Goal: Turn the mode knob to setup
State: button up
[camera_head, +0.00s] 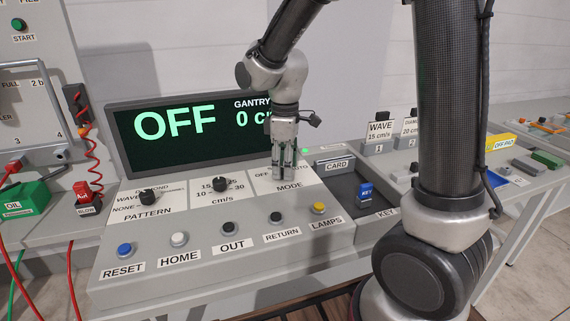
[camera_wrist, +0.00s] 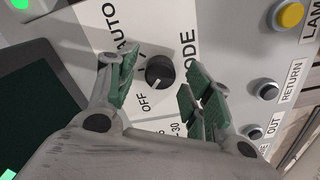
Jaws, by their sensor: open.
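The mode knob (camera_wrist: 159,71) is a round black dial with a white pointer line. In the wrist view it sits on a white label plate between OFF and AUTO, and its pointer appears turned toward OFF. In the head view my gripper (camera_head: 284,172) hangs over the MODE plate (camera_head: 290,186) and hides the knob. No setup marking is readable. The display (camera_head: 190,130) reads OFF and GANTRY 0, partly hidden by my arm.
Left of MODE are the cm/s knob (camera_head: 219,184) and PATTERN knob (camera_head: 147,196). A row of buttons, including the yellow LAMPS button (camera_head: 319,208), lies in front. A blue key (camera_head: 366,190) stands in the dark tray at right. The display stands close behind.

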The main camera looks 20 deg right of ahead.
jog(key=c, duration=1)
jog(key=shift+m, duration=0.3)
jog(key=m, duration=0.3)
jog(key=shift+m, duration=2.5)
jog(key=shift+r, duration=0.1)
jog(key=shift+w, duration=0.1)
jog(key=o, duration=1)
